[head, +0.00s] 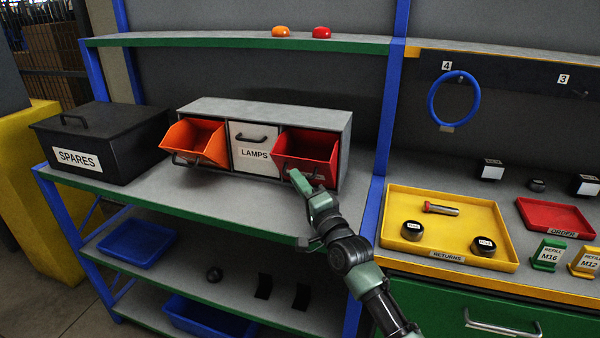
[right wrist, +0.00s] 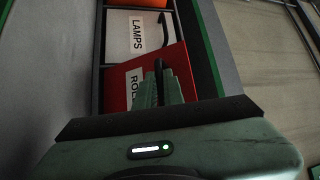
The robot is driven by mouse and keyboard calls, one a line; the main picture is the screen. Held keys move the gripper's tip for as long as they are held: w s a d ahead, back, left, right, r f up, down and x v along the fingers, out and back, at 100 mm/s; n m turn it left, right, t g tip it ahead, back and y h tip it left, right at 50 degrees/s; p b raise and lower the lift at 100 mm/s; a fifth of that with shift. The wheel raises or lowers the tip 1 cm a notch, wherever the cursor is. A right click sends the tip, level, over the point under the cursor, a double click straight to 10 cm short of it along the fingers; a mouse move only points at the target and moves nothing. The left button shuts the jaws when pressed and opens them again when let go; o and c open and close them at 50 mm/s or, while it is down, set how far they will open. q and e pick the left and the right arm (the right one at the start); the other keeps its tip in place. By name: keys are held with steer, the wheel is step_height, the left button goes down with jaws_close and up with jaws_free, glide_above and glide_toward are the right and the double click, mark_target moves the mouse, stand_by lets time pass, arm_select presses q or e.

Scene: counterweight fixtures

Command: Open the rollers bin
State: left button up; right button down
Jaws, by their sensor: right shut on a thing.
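The rollers bin is the red bin (head: 308,146) at the right end of the grey three-bin cabinet (head: 262,110). It is tilted out at the top, and its red inside shows in the head view. In the right wrist view its red front (right wrist: 118,92) carries a white label (right wrist: 135,88) that reads "ROL", with the rest hidden behind my fingers. My right gripper (head: 298,180) is at the bin's front, shut on its dark handle (right wrist: 160,72). My left gripper is not in view.
The orange bin (head: 198,142) at the left is also tilted out. The lamps bin (head: 254,160) between them is shut. A black spares box (head: 98,140) stands left of the cabinet. A blue post (head: 385,110) and a yellow returns tray (head: 450,207) are to the right.

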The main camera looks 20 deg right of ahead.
steer(key=shift+s+f, duration=0.15)
steer(key=shift+f, duration=0.6)
steer(key=c, duration=1.5)
jaws_free()
steer(key=shift+d, duration=0.1)
steer(key=shift+w+d+f, duration=0.1)
steer(key=shift+w+d, duration=0.05)
steer(key=shift+w, duration=0.1)
steer(key=shift+s+r, duration=0.15)
steer(key=shift+r, duration=0.05)
steer(key=b+v, duration=0.1)
steer(key=v, duration=0.6)
steer(key=shift+s+f, duration=0.1)
steer(key=shift+s, duration=0.25)
